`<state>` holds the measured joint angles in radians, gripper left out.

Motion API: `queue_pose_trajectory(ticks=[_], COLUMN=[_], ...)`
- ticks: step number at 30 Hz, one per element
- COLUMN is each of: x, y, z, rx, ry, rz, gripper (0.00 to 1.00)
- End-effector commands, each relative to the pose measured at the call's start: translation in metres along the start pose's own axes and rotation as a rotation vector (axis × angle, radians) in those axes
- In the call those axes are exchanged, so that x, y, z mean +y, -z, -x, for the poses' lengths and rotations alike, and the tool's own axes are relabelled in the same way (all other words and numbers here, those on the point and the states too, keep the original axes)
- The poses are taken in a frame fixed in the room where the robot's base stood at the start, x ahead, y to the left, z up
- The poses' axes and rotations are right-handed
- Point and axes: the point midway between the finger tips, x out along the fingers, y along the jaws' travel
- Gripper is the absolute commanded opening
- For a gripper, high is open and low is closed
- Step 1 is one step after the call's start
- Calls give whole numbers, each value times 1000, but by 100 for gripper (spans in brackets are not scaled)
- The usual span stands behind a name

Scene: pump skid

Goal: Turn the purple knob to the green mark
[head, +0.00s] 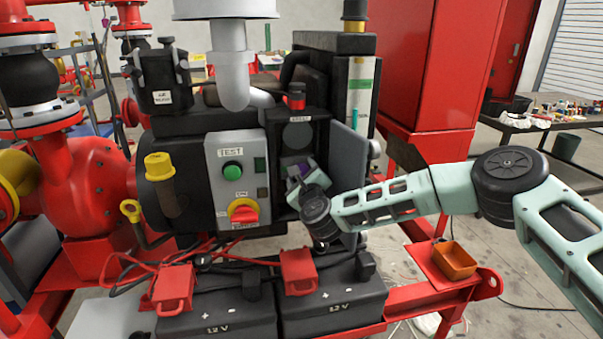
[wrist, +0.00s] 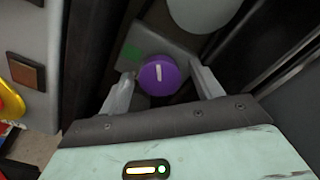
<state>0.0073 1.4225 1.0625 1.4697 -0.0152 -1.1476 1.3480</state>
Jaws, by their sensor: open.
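The purple knob (wrist: 158,75) sits in front of a grey plate inside the dark open box. It has a white pointer line, which stands nearly upright in the wrist view. The green mark (wrist: 131,51) is on the plate, up and left of the knob, and the line does not point at it. My gripper (wrist: 161,88) is open, with one finger on each side of the knob and gaps showing between. In the head view my gripper (head: 297,178) reaches into the box and mostly hides the knob (head: 304,168).
The box's door (head: 347,168) stands open at the right. Left of the box is a grey panel (head: 226,160) with a green button and a red-and-yellow switch (head: 244,212). A red emergency button (head: 296,97) tops the box. Batteries (head: 333,293) with red clamps stand below.

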Motion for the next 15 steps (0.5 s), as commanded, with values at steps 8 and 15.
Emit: queue_pose_trajectory(ticks=[8, 15], x=[0, 0], y=[0, 0], z=[0, 0], rx=[0, 0], ry=[0, 0], rz=[0, 1], gripper=[59, 20])
